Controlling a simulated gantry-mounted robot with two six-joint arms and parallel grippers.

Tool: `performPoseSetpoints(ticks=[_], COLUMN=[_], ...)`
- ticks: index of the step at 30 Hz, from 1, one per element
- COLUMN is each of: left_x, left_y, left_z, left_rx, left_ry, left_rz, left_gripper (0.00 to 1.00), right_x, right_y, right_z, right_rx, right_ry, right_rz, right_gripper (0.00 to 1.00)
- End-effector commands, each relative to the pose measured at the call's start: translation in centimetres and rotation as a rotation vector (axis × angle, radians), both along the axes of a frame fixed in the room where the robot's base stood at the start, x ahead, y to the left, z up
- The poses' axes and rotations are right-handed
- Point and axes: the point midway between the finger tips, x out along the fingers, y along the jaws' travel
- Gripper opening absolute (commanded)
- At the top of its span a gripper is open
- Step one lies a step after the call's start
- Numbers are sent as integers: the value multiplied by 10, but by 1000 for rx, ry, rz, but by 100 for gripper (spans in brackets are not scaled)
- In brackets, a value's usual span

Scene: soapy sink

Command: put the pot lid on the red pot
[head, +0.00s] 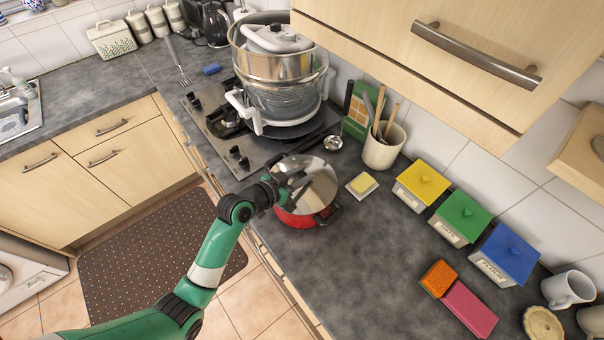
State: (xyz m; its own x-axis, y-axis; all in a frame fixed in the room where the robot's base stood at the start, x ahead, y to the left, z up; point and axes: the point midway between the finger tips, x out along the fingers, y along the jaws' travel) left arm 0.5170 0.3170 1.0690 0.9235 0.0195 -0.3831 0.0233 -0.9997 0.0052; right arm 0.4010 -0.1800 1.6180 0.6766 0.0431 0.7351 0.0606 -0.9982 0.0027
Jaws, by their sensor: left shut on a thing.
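The pot lid (318,183) is a shiny silver disc with a dark part near its middle. The red pot (297,219) stands on the grey worktop just in front of the hob. The lid is over the pot and covers most of its top; only the pot's red front side and dark handles show. I cannot tell whether the lid rests on the rim or is just above it. My left gripper (289,182) reaches in from the front left and is shut on the lid near its centre. The fingertips are partly hidden. My right gripper is not in view.
A stack of large pots (280,85) stands on the hob (226,135) behind. A ladle (333,143), a utensil holder (383,148) and a soap dish (362,185) are close behind the pot. Yellow, green and blue canisters line the wall. Worktop (370,260) right of the pot is clear.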

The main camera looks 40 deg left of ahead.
Motion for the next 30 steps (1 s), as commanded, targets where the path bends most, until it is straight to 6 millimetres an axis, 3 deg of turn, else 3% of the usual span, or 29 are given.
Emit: performPoseSetpoints(ticks=[10,11,16,23,27,30], left_x=[0,0,0,0,0,0], left_y=[0,0,0,0,0,0], left_z=[0,0,0,-2,-2,-2], left_rx=[0,0,0,0,0,0], left_ry=[-2,-2,-2,2,2,1], left_rz=[0,0,0,0,0,0], left_gripper=[0,37,67,70,95,98], right_x=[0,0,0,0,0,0], right_y=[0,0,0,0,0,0], right_z=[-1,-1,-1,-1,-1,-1], right_rx=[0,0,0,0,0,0], right_ry=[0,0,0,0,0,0], right_rz=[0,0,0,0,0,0], right_gripper=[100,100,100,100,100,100])
